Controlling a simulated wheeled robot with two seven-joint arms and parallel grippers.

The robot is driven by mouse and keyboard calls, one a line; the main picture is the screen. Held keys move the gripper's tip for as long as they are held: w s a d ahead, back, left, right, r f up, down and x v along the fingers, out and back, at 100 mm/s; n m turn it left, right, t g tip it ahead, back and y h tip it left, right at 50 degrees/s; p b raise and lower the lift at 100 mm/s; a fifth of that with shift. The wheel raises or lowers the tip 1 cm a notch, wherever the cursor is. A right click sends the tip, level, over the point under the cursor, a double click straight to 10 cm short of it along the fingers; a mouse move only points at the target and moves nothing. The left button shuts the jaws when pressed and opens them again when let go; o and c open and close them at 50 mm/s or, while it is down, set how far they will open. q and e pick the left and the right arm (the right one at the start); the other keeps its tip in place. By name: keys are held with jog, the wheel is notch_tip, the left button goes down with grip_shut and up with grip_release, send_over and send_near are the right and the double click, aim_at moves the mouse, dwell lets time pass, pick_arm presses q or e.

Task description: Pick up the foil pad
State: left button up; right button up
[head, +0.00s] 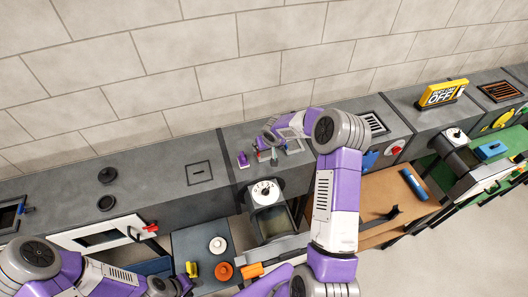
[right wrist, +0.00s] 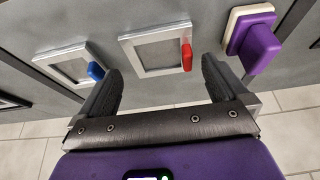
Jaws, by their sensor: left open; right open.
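I cannot tell for sure which is the foil pad. My right gripper (right wrist: 160,88) is open and empty, with the red-tabbed pad just beyond and between its dark fingers. In the head view my right gripper (head: 270,140) hangs over this spot near the wall and partly hides it. My left arm is low at the left; its gripper (head: 178,284) is open at the bottom edge, its fingers hard to make out.
A purple-handled block with a cream plate (right wrist: 252,32) lies beside the red-tabbed pad; it also shows in the head view (head: 243,160). A dial box (head: 265,192) stands in front. A yellow sign (head: 442,93) is at right. The counter at left is mostly clear.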

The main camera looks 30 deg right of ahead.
aim_at(266, 154)
jog(key=x, duration=0.2)
jog(key=shift+w+f, duration=0.2)
jog(key=shift+w, duration=0.05)
jog(key=c, duration=1)
notch_tip(266, 154, up, 14)
jog(key=shift+r+p, duration=0.1)
jog(key=shift+p, duration=0.65)
